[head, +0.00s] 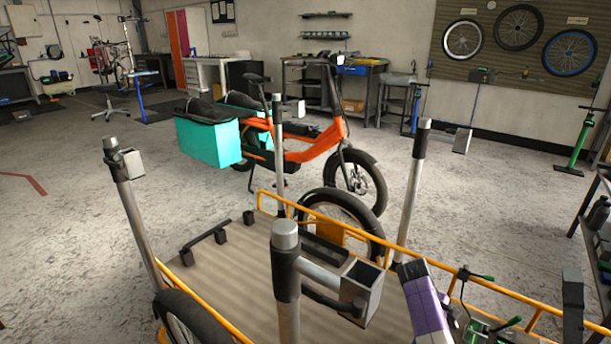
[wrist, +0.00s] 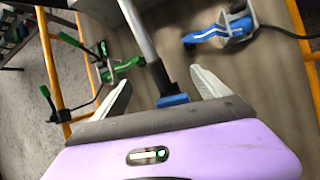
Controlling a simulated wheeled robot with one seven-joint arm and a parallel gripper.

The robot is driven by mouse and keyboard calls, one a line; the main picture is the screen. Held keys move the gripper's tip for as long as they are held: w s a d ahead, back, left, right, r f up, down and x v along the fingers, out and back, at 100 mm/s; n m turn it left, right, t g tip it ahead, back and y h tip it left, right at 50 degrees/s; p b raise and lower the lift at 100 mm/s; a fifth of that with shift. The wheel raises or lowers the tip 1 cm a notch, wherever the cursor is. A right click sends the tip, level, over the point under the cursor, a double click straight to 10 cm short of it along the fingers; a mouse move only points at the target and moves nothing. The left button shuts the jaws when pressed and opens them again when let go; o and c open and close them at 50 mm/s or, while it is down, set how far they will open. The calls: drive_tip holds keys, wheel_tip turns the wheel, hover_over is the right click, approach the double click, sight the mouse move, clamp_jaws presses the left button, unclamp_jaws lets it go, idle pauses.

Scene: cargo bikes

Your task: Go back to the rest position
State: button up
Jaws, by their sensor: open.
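My gripper (wrist: 160,82) is open in the wrist view, with its two pale fingers spread apart in front of the purple body. A grey bar with a dark lower part and a blue end (wrist: 172,100) shows between the fingers. I cannot tell its distance from them, and nothing is clearly gripped. In the head view, a purple part of my arm shows at the lower right, above the cargo bike's bed (head: 240,290). The fingertips cannot be made out there.
Upright grey posts (head: 415,185) and an orange rail (head: 400,255) surround the bed. A post with a grey bracket (head: 362,290) stands near my arm. A green-black clamp (wrist: 118,66) and a blue-grey tool (wrist: 225,28) lie beyond the fingers. An orange bike (head: 310,145) stands behind. Floor at left is clear.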

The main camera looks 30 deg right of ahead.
drive_tip(key=w+a+r+m+t+h, duration=0.2)
drive_tip(key=w+t+h, duration=0.1)
drive_tip(key=w+t, duration=0.6)
drive_tip(key=s+a+r+m+t+y, duration=0.1)
drive_tip(key=s+a+r+t, duration=0.25)
drive_tip(key=a, duration=0.55)
drive_tip(key=s+a+r+t, duration=0.2)
drive_tip(key=a+r+t, duration=0.25)
drive_tip(key=a, duration=0.55)
drive_tip(key=s+a+r+t+y, duration=0.4)
drive_tip(key=s+a+r, duration=1)
drive_tip(key=s+a, duration=0.25)
drive_tip(key=s+a+g+y, duration=0.2)
drive_tip(key=s+a, duration=0.1)
drive_tip(key=s, duration=0.7)
wheel_tip(320, 180, up, 19)
drive_tip(key=p, duration=1.9)
drive_tip(key=shift+w+d+p, duration=0.2)
drive_tip(key=shift+w+p, duration=0.1)
